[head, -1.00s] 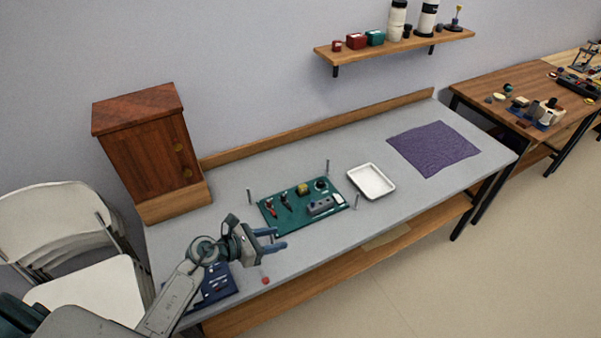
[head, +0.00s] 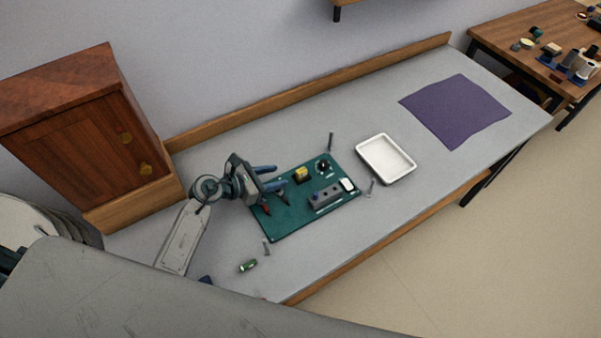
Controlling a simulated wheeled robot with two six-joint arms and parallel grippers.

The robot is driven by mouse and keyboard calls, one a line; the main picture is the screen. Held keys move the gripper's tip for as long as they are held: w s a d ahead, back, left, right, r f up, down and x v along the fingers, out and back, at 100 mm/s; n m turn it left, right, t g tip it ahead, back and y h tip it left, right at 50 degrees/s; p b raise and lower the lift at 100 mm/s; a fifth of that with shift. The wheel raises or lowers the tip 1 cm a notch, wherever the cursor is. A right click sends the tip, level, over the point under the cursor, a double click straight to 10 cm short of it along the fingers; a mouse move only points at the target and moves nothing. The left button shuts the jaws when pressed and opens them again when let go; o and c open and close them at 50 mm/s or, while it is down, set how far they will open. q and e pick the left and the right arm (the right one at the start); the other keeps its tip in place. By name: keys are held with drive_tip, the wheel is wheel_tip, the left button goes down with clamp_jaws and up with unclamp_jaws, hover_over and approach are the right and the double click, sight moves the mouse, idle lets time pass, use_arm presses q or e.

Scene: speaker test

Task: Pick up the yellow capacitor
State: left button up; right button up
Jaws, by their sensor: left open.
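The yellow capacitor (head: 301,174) is a small blocky part standing on the green circuit board (head: 290,222), towards the board's back edge. My left gripper (head: 277,178) is open, with its two blue fingers pointing right over the board's left part. The fingertips are a short way left of the capacitor, and nothing shows between them. I cannot tell their height above the board. The gripper hides the board's back left corner and some of the parts there. My right gripper is not in view.
Thin metal posts (head: 331,142) stand around the board. A grey block (head: 323,196) and a dark round part (head: 323,166) sit on it. A white tray (head: 363,152) lies to the right, then a purple mat (head: 434,108). A wooden cabinet (head: 75,150) stands at left. A small green cylinder (head: 248,265) lies in front.

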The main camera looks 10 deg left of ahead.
sight(297, 174)
use_arm(q)
drive_tip(key=shift+w+d+f, duration=0.25)
drive_tip(key=shift+w+d, duration=0.15)
drive_tip(key=shift+d, duration=0.1)
drive_tip(key=shift+w+d+f, duration=0.2)
drive_tip(key=shift+w+d, duration=0.1)
drive_tip(key=shift+w, duration=0.05)
drive_tip(key=shift+w+d+f+b, duration=0.15)
drive_tip(key=shift+w+f+b, duration=0.05)
drive_tip(key=shift+b, duration=0.15)
drive_tip(key=b+x, duration=0.1)
drive_tip(key=x, duration=0.2)
drive_tip(key=shift+d+f, duration=0.25)
drive_tip(key=shift+w+d+f, duration=0.1)
drive_tip(key=shift+w+d, duration=0.15)
drive_tip(key=shift+a, duration=0.1)
drive_tip(key=shift+c, duration=1.1)
clamp_jaws()
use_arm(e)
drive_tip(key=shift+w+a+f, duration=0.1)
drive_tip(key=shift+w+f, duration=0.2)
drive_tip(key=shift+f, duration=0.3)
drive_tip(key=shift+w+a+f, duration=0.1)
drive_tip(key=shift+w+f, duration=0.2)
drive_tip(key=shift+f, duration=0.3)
